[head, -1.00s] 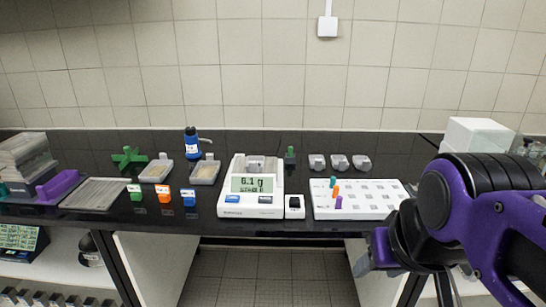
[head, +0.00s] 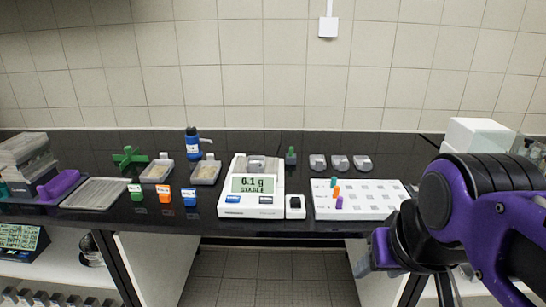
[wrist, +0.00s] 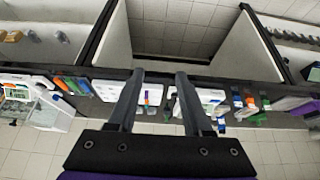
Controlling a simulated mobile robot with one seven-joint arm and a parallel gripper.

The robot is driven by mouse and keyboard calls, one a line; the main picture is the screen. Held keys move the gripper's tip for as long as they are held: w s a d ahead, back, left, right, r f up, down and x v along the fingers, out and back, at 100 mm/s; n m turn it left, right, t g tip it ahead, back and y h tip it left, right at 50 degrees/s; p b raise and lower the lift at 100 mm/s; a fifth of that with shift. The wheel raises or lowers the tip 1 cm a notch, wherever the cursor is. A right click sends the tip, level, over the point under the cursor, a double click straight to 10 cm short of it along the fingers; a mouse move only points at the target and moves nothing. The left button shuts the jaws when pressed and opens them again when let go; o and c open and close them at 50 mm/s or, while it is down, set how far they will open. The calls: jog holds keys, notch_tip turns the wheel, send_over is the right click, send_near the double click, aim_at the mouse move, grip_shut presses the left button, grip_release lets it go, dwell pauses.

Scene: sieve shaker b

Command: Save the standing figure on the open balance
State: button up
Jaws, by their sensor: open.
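The open balance (head: 235,204) is a white box in the middle of the bench in the head view. Its display (head: 253,185) reads 0.1 g with a line of text below that looks like STABLE. A small grey pan or dish (head: 256,163) sits on its top. In the head view my arm is at the right, away from the balance.
Right of the balance lies a white board (head: 378,207) with coloured pegs. Three small grey dishes (head: 340,162) stand behind it. Left are green, orange and blue blocks (head: 165,194), sample trays (head: 157,170) and a blue bottle (head: 192,143). A white box (head: 478,134) is at the right.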

grip_shut()
dwell(1.6)
